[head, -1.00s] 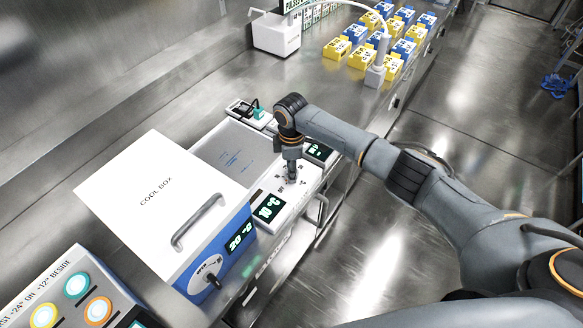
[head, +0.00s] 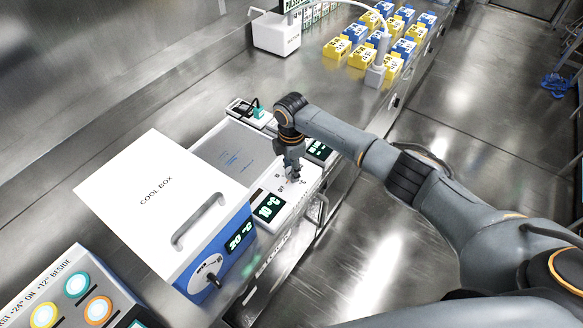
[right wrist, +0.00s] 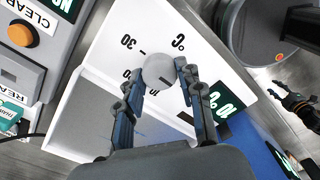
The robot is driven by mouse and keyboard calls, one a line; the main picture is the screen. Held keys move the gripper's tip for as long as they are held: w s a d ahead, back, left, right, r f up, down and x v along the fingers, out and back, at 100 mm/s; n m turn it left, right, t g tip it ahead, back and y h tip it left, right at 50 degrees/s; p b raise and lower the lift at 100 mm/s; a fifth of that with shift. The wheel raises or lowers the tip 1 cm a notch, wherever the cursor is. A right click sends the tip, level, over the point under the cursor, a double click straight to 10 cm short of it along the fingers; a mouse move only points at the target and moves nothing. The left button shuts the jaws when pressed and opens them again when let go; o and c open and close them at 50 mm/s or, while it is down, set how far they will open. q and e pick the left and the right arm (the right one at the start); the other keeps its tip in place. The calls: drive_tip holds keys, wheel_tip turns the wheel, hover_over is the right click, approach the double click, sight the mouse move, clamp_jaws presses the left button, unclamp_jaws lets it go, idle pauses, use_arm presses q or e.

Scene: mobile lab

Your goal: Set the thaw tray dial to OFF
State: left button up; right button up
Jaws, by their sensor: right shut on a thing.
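The thaw tray (head: 226,152) is a low white unit with a grey metal plate, beside the cool box. Its dial (right wrist: 160,70), a round pale grey knob with a dark mark, sits on the white front panel. My right gripper (right wrist: 157,74) points down at the panel and is shut on the dial, with one finger on each side. In the head view the right gripper (head: 293,172) mostly hides the dial. A display beside it (head: 268,207) reads 10 °C.
The white and blue cool box (head: 150,200), with handle and knob, stands close on the left. A small device with a green part (head: 250,112) lies behind the tray. Blue and yellow cartons (head: 350,45) stand farther back. Bare steel counter lies between.

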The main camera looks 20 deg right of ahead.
drive_tip(key=o, duration=1.2)
drive_tip(key=shift+r, duration=0.25)
wheel_tip(320, 180, up, 12)
drive_tip(key=shift+f, duration=0.25)
drive_tip(key=shift+a, duration=0.1)
